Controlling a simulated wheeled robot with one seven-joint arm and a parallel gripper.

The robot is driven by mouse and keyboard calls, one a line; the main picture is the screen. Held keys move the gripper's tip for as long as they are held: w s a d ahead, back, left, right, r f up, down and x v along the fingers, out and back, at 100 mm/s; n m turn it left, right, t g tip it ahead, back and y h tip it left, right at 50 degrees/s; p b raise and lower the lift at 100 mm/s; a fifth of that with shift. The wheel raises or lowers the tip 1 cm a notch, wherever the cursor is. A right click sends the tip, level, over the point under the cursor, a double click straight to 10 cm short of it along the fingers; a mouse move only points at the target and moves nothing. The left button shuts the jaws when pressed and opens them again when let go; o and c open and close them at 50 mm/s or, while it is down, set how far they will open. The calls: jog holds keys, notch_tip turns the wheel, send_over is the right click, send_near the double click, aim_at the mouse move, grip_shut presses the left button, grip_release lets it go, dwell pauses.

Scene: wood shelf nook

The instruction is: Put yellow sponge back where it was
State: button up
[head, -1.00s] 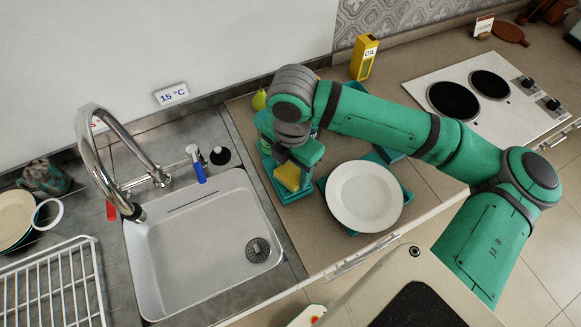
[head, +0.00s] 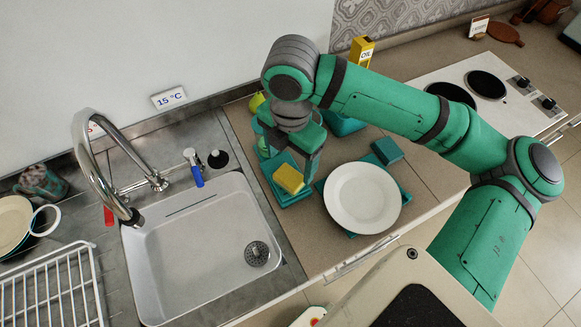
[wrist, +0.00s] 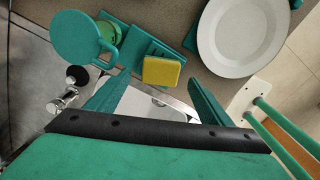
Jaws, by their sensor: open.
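The yellow sponge (head: 289,179) rests on a small teal holder (head: 300,198) on the counter, between the sink and the white plate. In the wrist view the sponge (wrist: 161,71) lies just beyond my fingertips, with teal holder parts behind it. My gripper (head: 298,160) is open, pointing down just above and behind the sponge. In the wrist view my two fingers (wrist: 158,82) are spread wide with nothing held between them. Whether a finger touches the sponge I cannot tell.
The white plate (head: 362,197) lies on a teal base right of the sponge. A teal block (head: 387,151) stands behind it. The sink (head: 205,240) is to the left. A yellow oil box (head: 361,50) stands at the back. A teal cup (wrist: 88,40) shows in the wrist view.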

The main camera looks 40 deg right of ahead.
aim_at(290, 174)
notch_tip(290, 174, up, 7)
jog(key=shift+f, duration=0.2)
dwell(0.6)
